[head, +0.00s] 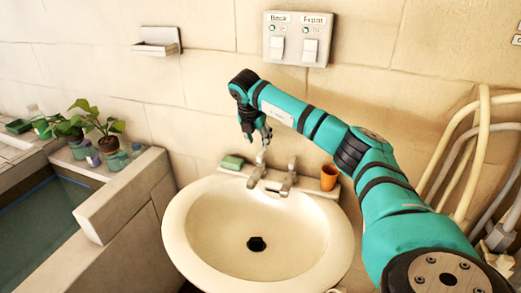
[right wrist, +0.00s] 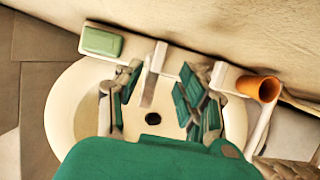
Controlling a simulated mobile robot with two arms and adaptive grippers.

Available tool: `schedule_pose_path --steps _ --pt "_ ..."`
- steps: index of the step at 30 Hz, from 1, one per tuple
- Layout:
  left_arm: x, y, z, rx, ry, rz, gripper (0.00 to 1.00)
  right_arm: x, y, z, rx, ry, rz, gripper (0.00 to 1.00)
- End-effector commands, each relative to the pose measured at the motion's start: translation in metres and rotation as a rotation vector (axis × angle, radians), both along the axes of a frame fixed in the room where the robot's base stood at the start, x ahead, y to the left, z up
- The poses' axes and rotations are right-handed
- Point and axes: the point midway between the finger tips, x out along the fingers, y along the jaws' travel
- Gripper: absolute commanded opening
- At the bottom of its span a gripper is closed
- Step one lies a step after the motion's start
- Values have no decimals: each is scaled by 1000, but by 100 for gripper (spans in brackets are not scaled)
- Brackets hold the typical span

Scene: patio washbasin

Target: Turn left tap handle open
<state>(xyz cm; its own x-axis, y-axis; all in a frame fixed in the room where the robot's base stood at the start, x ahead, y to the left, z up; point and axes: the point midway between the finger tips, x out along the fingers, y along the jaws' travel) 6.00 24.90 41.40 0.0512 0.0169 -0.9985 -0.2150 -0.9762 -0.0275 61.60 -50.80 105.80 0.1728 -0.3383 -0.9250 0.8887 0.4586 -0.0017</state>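The left tap (head: 262,157) is a pale metal tap at the back of the white washbasin (head: 180,235). The right tap (head: 289,179) stands beside it. My right gripper (head: 258,137) hangs just above the left tap, pointing down. In the right wrist view, my right gripper (right wrist: 160,85) is open, with the left tap (right wrist: 153,66) showing between its fingers. I see no clear contact. The right tap (right wrist: 218,75) is partly hidden behind the right-hand finger. My left gripper is not in view.
A green soap block (head: 232,162) lies left of the taps, and an orange cup (head: 329,177) stands right of them. A switch box (head: 298,38) is on the wall above. Hoses (head: 480,150) hang at the right. Potted plants (head: 100,125) stand at the left.

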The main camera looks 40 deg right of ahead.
Motion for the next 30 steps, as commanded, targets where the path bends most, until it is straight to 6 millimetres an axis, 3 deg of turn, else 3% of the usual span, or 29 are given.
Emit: schedule_pose_path --steps 4,8,15,23,30 --pt "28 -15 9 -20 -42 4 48 5 -10 -28 1 3 -1 39" --pt "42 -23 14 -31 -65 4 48 9 -17 -48 0 2 0 39" --pt "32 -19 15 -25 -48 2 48 13 -24 -67 0 0 1 39" --pt "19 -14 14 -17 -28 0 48 13 -25 -69 -1 -1 2 39" --pt "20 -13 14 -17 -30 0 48 13 -25 -69 1 -1 2 12"
